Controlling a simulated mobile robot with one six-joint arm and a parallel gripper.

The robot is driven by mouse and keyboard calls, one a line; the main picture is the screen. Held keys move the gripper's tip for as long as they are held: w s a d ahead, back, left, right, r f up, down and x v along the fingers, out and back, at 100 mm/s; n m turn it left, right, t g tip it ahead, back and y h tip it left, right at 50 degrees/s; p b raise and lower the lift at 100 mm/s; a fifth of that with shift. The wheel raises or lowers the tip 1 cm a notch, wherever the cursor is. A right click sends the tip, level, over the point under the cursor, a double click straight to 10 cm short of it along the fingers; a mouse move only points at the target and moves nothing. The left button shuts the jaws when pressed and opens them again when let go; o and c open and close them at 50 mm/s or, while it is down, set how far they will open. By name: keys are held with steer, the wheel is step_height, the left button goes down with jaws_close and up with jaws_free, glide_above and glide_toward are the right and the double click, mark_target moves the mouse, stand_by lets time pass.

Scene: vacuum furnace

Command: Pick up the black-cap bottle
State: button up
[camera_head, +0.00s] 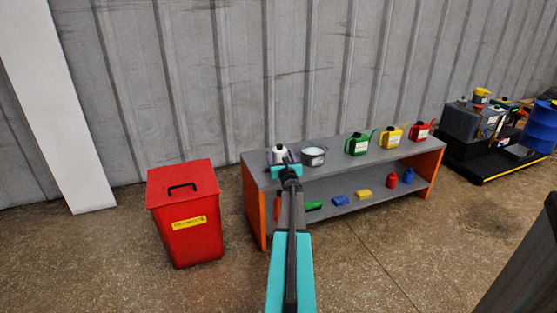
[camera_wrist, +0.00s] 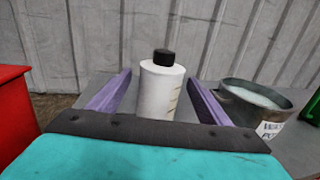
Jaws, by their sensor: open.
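The black-cap bottle (camera_wrist: 158,88) is white with a black cap and stands upright on the grey shelf top, between the two purple fingers of my gripper (camera_wrist: 158,92) in the wrist view. A gap shows on each side of it, so the fingers are open. The bottle's lower part is hidden behind the gripper body. In the head view the bottle (camera_head: 280,151) stands at the left end of the shelf unit (camera_head: 335,155), with my gripper (camera_head: 282,159) around it.
A metal pot (camera_head: 313,156) with white contents stands just right of the bottle. Green (camera_head: 358,145), yellow (camera_head: 391,137) and red (camera_head: 421,132) cans stand farther right. A red bin (camera_head: 190,225) stands left of the shelf. Small coloured items lie on the lower shelf.

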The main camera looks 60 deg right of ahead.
mark_target(278, 151)
steer(key=shift+b+x, duration=0.65)
steer(key=shift+x, duration=1.9)
steer(key=shift+f, duration=0.1)
steer(key=c, duration=1.4)
